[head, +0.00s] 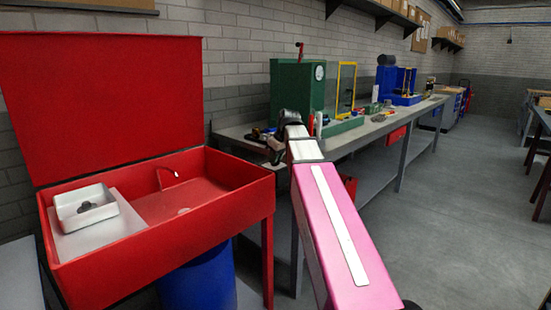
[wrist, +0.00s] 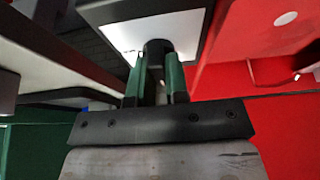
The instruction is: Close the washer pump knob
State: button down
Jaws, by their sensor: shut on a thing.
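The red parts washer (head: 150,235) stands at the left in the head view with its lid (head: 105,100) up. In the wrist view a dark knob (wrist: 156,47) sits on a white plate (wrist: 122,36) in a dark-framed box, close to red panels. My gripper (wrist: 153,72) has its two green fingers shut on this knob, one on either side. In the head view my arm reaches forward, and my gripper (head: 273,148) is small and partly hidden near the washer's right side. The knob cannot be made out there, and I cannot tell which way it is turned.
A white tray (head: 85,208) with dark pieces sits in the washer, near a thin red spout (head: 167,177). A long workbench (head: 360,134) runs behind my arm, with a green cabinet (head: 297,88) on it. A blue drum (head: 198,280) is below the washer. Floor (head: 455,200) at right is clear.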

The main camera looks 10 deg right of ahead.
jog(key=c, duration=1.2)
grip_release()
jog(key=shift+s+f, duration=0.1)
jog(key=shift+f, duration=0.15)
jog(key=shift+c, duration=0.2)
jog(key=shift+o, duration=0.6)
jog(key=shift+r, duration=0.15)
jog(key=v, duration=1.1)
jog(key=shift+a, duration=0.1)
